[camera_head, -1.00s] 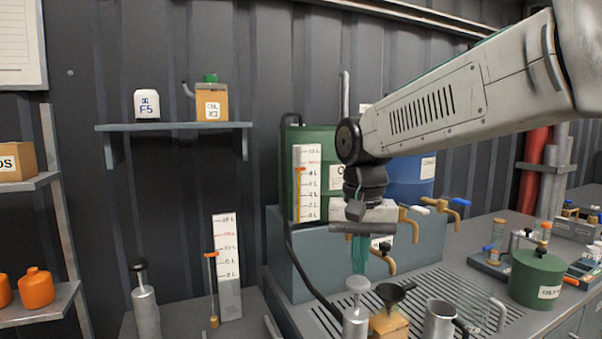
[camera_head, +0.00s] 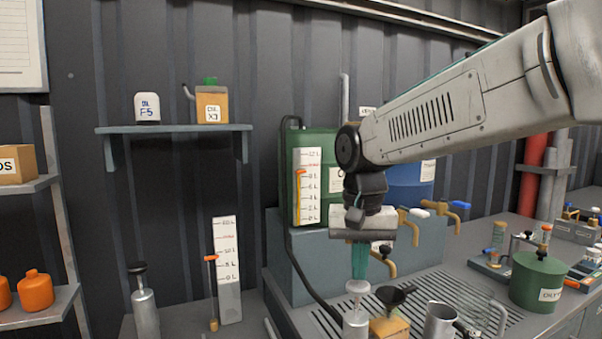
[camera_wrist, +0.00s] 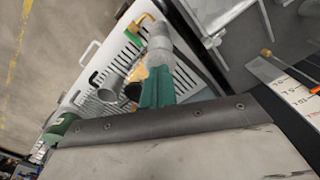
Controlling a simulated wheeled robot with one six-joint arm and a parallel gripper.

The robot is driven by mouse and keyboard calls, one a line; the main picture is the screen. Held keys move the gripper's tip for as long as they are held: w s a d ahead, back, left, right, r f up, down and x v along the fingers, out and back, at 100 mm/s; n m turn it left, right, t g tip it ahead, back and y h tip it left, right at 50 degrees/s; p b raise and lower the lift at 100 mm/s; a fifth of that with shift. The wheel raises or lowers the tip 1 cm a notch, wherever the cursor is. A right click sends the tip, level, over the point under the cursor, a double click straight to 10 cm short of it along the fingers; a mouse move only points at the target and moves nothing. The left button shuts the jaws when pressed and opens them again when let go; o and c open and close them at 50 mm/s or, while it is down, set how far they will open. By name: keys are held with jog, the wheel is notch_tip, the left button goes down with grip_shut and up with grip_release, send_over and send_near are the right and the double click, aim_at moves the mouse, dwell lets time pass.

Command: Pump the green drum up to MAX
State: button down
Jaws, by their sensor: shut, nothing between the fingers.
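A grey hand pump (camera_head: 356,322) with a pale round knob (camera_head: 357,287) stands at the bench front. My gripper (camera_head: 358,276) is shut and empty, pointing down, its teal fingertips right at the knob; contact is not certain. The wrist view shows the fingers (camera_wrist: 157,88) over the grey pump (camera_wrist: 158,42).
A black funnel on an orange can (camera_head: 390,326) and a metal mug (camera_head: 439,322) stand close right of the pump. Brass taps (camera_head: 415,230) project behind. A second pump (camera_head: 145,310) and second scale (camera_head: 228,270) stand left. A green canister (camera_head: 538,282) is at right.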

aim_at(358, 283)
jog(key=shift+f, duration=2.95)
jog(key=shift+r, duration=3.3)
jog(key=shift+f, duration=0.15)
jog(key=shift+f, duration=3.15)
jog(key=shift+r, duration=3.3)
